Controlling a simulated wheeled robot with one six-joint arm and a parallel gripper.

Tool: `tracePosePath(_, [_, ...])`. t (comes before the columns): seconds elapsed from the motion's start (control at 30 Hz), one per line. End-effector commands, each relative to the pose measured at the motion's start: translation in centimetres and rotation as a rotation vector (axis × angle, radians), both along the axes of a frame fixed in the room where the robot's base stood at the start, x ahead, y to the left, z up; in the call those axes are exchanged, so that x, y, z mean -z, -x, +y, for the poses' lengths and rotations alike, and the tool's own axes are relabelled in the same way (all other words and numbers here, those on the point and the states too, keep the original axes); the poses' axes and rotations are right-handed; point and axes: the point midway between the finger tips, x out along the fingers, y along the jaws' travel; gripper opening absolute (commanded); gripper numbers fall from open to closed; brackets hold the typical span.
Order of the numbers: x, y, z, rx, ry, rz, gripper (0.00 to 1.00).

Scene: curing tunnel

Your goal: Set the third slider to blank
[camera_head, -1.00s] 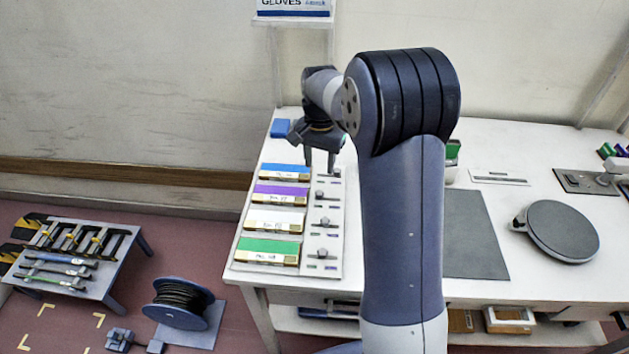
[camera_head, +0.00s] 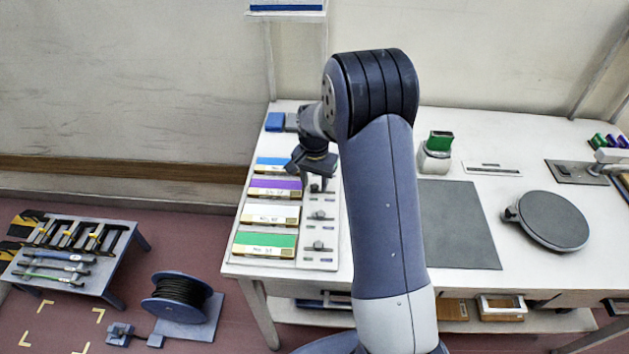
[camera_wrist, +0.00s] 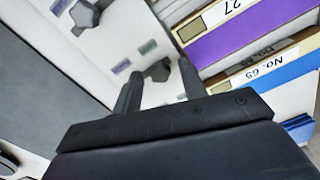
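A slider panel (camera_head: 330,258) stands on the white bench, with small dark knobs in a column beside blue, purple, white and green labelled blocks. The knob beside the white block (camera_head: 320,215) and the knob beside the green block (camera_head: 318,246) are clear of my gripper. My gripper (camera_head: 318,184) is open and points down over the panel near the purple row. In the wrist view, a dark knob (camera_wrist: 158,70) shows between the open fingers; contact cannot be told. Another knob (camera_wrist: 85,15) lies outside them. The rearmost part of the panel is hidden by my arm.
The purple block (camera_wrist: 245,38) and blue block (camera_wrist: 285,92) lie close to my fingers in the wrist view. A grey mat (camera_head: 460,225), a round dark plate (camera_head: 552,220) and a green-topped device (camera_head: 437,150) stand to the right on the bench.

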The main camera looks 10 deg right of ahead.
Motion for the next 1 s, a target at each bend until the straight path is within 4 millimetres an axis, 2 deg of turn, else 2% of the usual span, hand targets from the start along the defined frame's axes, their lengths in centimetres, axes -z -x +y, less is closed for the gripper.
tracePosePath(0.07, [0.0, 0.0, 0.0, 0.000, 0.000, 0.000, 0.33])
tracePosePath(0.47, [0.0, 0.0, 0.0, 0.000, 0.000, 0.000, 0.01])
tracePosePath(0.77, [-0.1, 0.0, 0.0, 0.000, 0.000, 0.000, 0.00])
tracePosePath(1.0, [0.1, 0.7, -2.2, 0.002, 0.000, 0.000, 0.00])
